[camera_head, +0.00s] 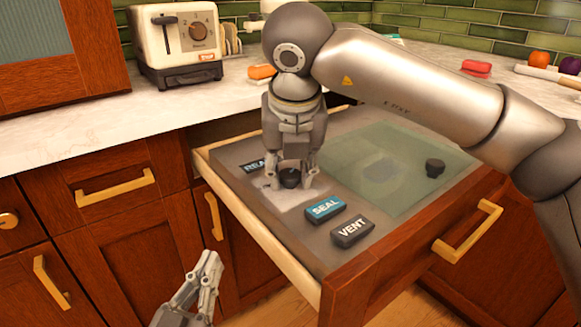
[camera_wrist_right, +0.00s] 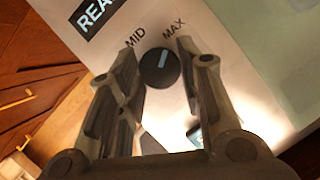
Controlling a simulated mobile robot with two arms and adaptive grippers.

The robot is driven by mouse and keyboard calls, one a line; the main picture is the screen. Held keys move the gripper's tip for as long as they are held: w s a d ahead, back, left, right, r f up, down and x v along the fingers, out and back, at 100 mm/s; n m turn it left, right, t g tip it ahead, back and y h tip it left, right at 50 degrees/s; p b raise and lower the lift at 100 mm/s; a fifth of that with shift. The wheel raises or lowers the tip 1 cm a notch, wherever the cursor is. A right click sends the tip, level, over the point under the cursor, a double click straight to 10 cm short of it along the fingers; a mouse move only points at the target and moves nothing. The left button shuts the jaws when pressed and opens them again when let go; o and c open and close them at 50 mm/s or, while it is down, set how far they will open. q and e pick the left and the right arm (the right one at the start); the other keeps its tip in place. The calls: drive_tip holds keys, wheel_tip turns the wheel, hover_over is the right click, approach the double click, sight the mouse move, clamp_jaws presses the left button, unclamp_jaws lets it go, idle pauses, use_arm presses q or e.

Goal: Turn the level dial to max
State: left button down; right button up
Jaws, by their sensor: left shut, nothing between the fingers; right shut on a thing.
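The level dial (camera_head: 291,178) is a small black round knob on the grey panel in the open drawer. In the right wrist view the dial (camera_wrist_right: 159,70) has a pale pointer line aimed up and slightly right, between the printed MID (camera_wrist_right: 136,37) and MAX (camera_wrist_right: 174,29) marks. My right gripper (camera_head: 290,182) comes down from above, its two fingers on either side of the dial, shut on it. Any label left of MID is hidden in the wrist view. My left gripper (camera_head: 212,262) is shut and empty, low in front of the cabinets.
The blue SEAL button (camera_head: 325,207) and dark VENT button (camera_head: 352,231) lie just right of the dial. A toaster (camera_head: 178,45) stands on the counter.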

drive_tip(key=o, duration=1)
drive_tip(key=shift+o, duration=0.2)
drive_tip(key=v, duration=1.2)
